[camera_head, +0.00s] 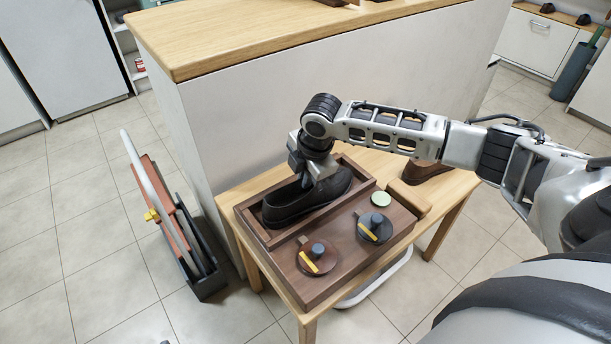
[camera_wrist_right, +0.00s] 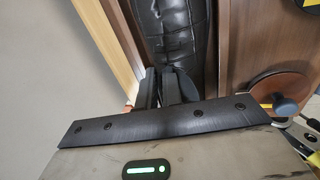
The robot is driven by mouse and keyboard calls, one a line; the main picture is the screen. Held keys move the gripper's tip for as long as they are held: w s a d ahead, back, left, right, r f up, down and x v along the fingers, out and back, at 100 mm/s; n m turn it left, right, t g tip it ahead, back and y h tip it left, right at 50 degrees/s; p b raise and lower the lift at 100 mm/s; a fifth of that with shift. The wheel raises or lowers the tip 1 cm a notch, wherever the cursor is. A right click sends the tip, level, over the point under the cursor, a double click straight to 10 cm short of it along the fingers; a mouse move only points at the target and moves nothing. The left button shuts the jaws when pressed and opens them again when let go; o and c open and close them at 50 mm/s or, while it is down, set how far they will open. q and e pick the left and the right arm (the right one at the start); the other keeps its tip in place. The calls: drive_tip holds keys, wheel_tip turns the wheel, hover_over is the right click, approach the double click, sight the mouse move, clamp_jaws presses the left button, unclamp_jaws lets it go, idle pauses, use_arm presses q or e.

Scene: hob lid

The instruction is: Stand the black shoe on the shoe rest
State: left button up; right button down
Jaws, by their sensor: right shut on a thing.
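The black shoe (camera_head: 300,203) is upright, sole down, over the framed recess at the back left of a brown wooden box (camera_head: 345,262). I cannot tell whether its sole touches the recess floor. My right gripper (camera_head: 312,175) reaches down from above and is shut on the shoe's upper edge. In the right wrist view the shoe (camera_wrist_right: 175,35) runs away from the closed fingers (camera_wrist_right: 170,88), which hide part of it. No part is plainly marked as the shoe rest; the framed recess under the shoe may be it. My left gripper does not show.
The box stands on a small wooden table (camera_head: 455,190). A brown block (camera_head: 409,197) and brown shoe (camera_head: 420,172) lie behind. A counter (camera_head: 290,30) borders the table's far side.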

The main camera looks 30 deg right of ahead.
drive_tip(key=c, duration=1.6)
unclamp_jaws()
drive_tip(key=shift+o, duration=0.2)
